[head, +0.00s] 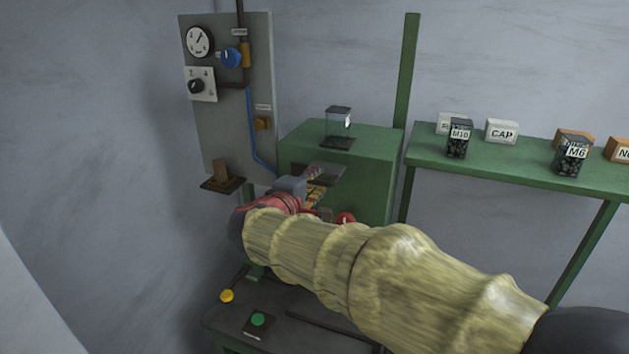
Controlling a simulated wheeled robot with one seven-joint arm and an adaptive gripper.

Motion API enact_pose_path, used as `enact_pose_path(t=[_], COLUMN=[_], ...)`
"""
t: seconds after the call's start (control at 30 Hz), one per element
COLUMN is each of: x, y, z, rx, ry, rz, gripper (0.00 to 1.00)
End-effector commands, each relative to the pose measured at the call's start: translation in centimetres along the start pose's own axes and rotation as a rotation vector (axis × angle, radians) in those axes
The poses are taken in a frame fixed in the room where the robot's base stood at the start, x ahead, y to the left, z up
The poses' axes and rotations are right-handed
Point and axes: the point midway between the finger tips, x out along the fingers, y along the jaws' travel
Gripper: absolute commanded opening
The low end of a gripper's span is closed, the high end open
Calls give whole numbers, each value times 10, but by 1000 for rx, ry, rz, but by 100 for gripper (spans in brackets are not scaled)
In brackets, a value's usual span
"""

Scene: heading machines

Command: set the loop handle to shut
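I cannot tell for sure which part is the loop handle. A round blue handle (232,57) sits on the pipe at the upper right of the grey panel (226,130), beside a brass fitting (245,55); its setting is too small to read. A second brass fitting (263,123) sits lower on the panel, under a small label. My arm, in a yellowish sleeve, reaches from the lower right. My gripper (312,190) is beyond its red wrist, in front of the green machine and below the panel's fittings. Its fingers are mostly hidden or too small to judge.
The panel also bears a gauge (199,41) and a black selector knob (196,86). A green machine (365,170) carries a clear box (339,124). A green shelf (520,165) with labelled boxes stands right. Yellow (227,296) and green (258,319) buttons are below my arm.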

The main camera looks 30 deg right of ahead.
Motion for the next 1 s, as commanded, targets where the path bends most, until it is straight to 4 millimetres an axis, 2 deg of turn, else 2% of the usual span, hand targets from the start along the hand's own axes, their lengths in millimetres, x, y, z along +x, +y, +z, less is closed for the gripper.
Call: enact_pose_path(t=[0.17, 0.63, 1.0], x=[0, 0, 0], y=[0, 0, 0], z=[0, 0, 0], rx=[0, 0, 0], ry=[0, 0, 0], rz=[0, 0, -1], gripper=[26, 0, 0])
